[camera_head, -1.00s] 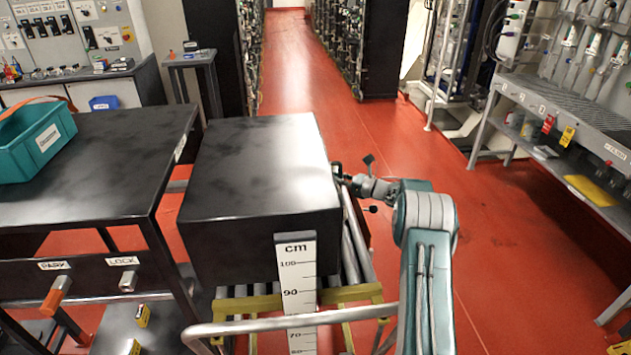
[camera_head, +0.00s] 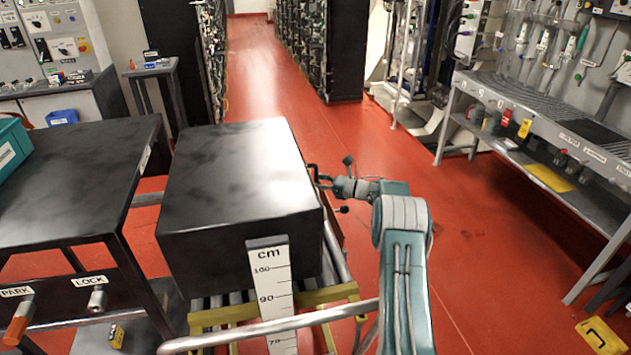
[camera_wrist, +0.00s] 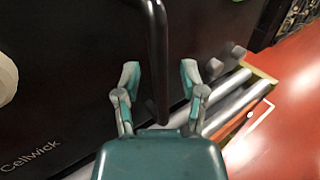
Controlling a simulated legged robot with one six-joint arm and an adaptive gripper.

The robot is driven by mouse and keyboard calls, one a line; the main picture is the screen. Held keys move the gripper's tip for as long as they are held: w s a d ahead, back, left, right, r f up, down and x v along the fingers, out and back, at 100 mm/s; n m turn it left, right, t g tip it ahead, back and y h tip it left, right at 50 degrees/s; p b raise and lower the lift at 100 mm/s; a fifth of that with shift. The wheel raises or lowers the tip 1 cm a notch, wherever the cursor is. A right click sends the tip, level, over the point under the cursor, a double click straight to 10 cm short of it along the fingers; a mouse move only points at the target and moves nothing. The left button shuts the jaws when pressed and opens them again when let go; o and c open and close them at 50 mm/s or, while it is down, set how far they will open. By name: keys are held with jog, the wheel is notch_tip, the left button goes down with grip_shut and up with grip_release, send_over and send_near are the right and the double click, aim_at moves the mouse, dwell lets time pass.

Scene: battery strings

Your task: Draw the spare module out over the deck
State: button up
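The black box-shaped module (camera_head: 240,180) sits on a roller frame (camera_head: 335,265) in the head view. Its dark face, lettered "Cellwick", fills the left of the wrist view (camera_wrist: 60,110). A black bar handle (camera_wrist: 157,45) on that face runs upright in the wrist view. My gripper (camera_head: 315,179) is at the module's right side. In the wrist view, my gripper (camera_wrist: 159,80) has its two fingers spread either side of the handle, with visible gaps to both. The fingers are open and do not appear to touch the bar.
A black table (camera_head: 75,180) with PARK and LOCK handles stands to the left, bearing a teal bin (camera_head: 12,150). A cm scale (camera_head: 275,300) stands at the module's near side. A yellow-ended rail frame lies below. Red floor (camera_head: 480,230) is open to the right, before a grey bench (camera_head: 540,130).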

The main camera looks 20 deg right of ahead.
jog(key=v, duration=1.2)
jog(key=shift+w, duration=0.1)
